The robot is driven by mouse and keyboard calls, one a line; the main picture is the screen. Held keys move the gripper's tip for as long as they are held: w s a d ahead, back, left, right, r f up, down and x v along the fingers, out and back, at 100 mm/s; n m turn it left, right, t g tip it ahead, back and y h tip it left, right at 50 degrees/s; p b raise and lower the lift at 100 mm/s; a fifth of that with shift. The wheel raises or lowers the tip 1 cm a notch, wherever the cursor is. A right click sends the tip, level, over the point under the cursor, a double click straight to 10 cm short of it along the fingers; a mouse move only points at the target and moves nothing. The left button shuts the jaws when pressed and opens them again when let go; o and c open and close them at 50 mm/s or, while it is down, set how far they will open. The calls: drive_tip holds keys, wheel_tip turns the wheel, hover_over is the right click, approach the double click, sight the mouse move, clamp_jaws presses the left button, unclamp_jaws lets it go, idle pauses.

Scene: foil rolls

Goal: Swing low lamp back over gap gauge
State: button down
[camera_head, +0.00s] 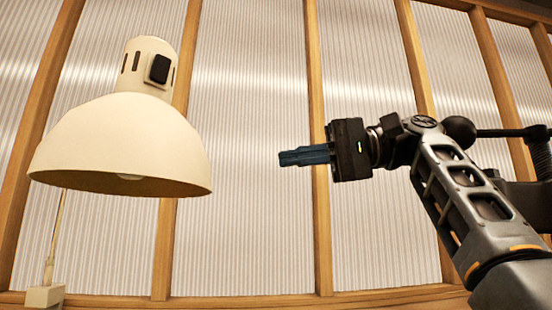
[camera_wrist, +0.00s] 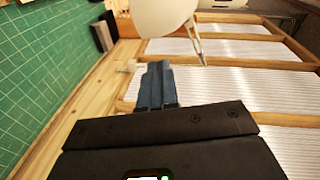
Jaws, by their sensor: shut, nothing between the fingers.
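The low lamp (camera_head: 122,140) has a cream dome shade with a black switch on its vented neck, and it fills the left of the head view. Its bulb just shows under the rim. A thin cream stem (camera_head: 56,238) ends at a small cream block (camera_head: 44,296) at the lower left. My gripper (camera_head: 281,158) is shut and empty, with its blue fingers pointing left, apart from the shade and to its right. In the wrist view the lamp shade (camera_wrist: 162,14) shows beyond the blue fingertips. The gap gauge cannot be made out in either view.
A wall of ribbed translucent panels (camera_head: 250,90) with wooden posts stands behind. In the wrist view a green gridded surface (camera_wrist: 50,65) lies at the left, beside a wooden strip and dark blocks (camera_wrist: 103,35). The space between shade and fingers is clear.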

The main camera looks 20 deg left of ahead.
drive_tip(key=s+d+p+x, duration=0.1)
drive_tip(key=s+p+x, duration=0.1)
drive_tip(key=x, duration=0.9)
drive_tip(key=shift+s+f, duration=0.2)
drive_tip(key=shift+f, duration=0.1)
drive_tip(key=shift+s, duration=0.1)
